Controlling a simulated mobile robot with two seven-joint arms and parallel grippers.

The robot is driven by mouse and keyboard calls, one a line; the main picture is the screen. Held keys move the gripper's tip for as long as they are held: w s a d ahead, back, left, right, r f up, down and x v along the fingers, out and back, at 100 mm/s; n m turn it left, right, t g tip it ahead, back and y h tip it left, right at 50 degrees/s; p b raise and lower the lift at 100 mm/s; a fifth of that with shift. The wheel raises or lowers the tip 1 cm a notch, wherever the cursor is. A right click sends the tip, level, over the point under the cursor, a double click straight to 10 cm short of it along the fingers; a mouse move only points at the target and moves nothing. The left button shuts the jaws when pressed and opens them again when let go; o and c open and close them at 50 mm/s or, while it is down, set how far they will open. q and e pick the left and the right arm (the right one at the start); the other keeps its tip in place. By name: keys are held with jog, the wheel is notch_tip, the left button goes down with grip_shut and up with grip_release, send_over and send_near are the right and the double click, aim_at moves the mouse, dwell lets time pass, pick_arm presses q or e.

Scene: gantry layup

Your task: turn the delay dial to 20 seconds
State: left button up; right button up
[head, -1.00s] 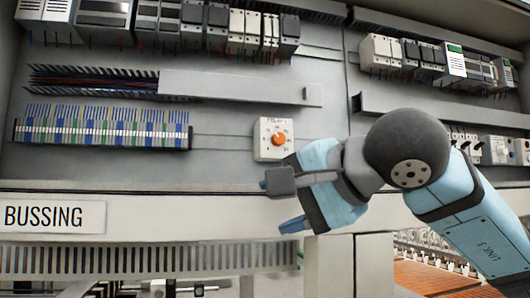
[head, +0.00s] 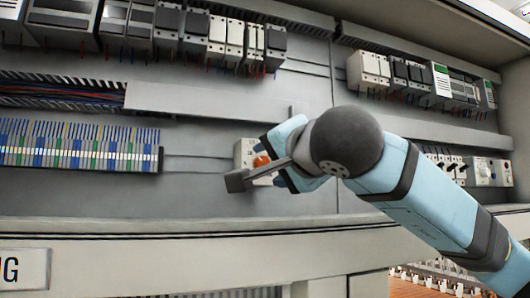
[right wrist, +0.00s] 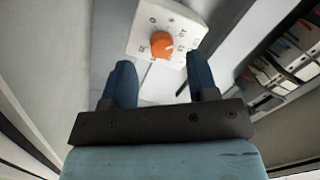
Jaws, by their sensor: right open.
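The delay dial is an orange knob (right wrist: 162,45) on a pale box (right wrist: 143,33) with a printed scale on its face. In the right wrist view the box is tilted, and the numerals are too blurred to read the setting. In the head view the orange knob (head: 262,161) is partly covered by my right gripper (head: 268,172). In the right wrist view my right gripper (right wrist: 160,70) is open, its two blue fingers apart and empty. The knob appears just beyond the fingertips, in line with the gap between them. My left gripper is not in view.
A striped terminal strip (head: 78,148) lies left of the dial. A grey duct (head: 200,103) runs above it, with rows of breakers (head: 235,42) higher up. A pale ledge (head: 150,252) runs below. More devices (head: 488,172) are at the right.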

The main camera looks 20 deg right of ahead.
aim_at(263, 164)
jog(key=shift+w+r, duration=0.15)
jog(key=shift+w, duration=0.75)
jog(key=shift+w+a+p, duration=0.2)
jog(key=shift+w+p, duration=0.3)
jog(key=shift+w, duration=0.15)
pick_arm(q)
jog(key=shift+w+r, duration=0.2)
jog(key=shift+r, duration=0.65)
pick_arm(e)
jog(key=shift+w, duration=0.25)
